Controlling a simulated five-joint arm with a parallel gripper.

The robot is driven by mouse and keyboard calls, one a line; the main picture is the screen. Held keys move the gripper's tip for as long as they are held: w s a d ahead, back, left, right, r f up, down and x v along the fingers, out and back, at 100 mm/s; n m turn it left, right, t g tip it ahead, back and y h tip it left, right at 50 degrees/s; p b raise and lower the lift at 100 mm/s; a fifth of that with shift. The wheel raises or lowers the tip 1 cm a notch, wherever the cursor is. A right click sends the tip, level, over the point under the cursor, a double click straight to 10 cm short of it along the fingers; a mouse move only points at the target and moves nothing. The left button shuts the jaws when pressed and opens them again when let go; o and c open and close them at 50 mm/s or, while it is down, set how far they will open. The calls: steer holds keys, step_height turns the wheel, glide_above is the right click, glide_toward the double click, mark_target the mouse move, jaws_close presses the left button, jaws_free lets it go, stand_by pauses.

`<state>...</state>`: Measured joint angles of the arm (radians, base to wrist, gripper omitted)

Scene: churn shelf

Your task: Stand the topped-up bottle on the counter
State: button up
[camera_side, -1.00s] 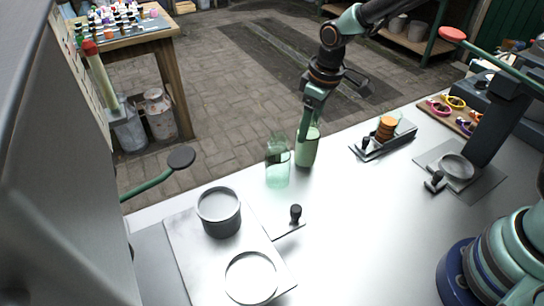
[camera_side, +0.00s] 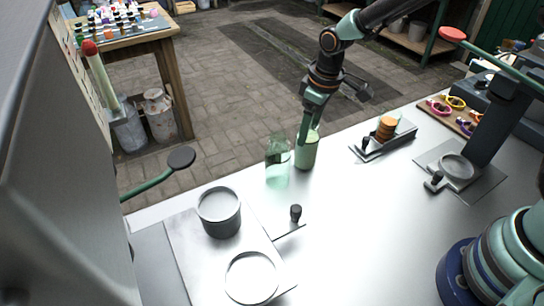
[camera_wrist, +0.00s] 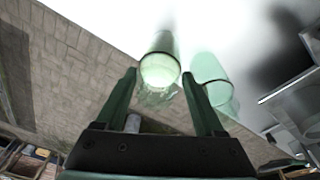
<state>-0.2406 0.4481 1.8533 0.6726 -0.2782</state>
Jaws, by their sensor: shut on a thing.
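The topped-up bottle (camera_side: 306,153) is pale green glass with a milky light-green filling. It is upright at the counter's far edge in the side view. My gripper (camera_side: 310,122) comes from above and is shut on its upper part. In the wrist view the bottle (camera_wrist: 160,68) lies between my two fingertips (camera_wrist: 159,77). A second, clearer green glass vessel (camera_side: 278,165) stands just left of it, and also shows in the wrist view (camera_wrist: 213,82). I cannot tell for certain whether the bottle's base touches the counter (camera_side: 350,215).
A dark pot (camera_side: 221,214) and a round ring (camera_side: 251,277) are on a plate at front left, beside a black knob (camera_side: 296,212). A holder with orange discs (camera_side: 386,130) stands to the right. The middle of the counter is clear.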

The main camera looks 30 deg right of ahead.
steer(key=o, duration=1.5)
steer(key=shift+c, duration=1.1)
steer(key=shift+r, duration=0.1)
steer(key=shift+r, duration=3.9)
steer(key=shift+r, duration=0.1)
steer(key=s+d+r+m+t, duration=0.1)
steer(key=s+d+r+m, duration=0.2)
steer(key=s+d, duration=0.2)
steer(key=s+d+r+m+t, duration=0.2)
steer(key=s+d+r+m, duration=0.1)
steer(key=s, duration=0.7)
steer(key=d+r, duration=0.1)
steer(key=d, duration=0.1)
steer(key=shift+d+r+t, duration=0.3)
steer(key=shift+d, duration=0.05)
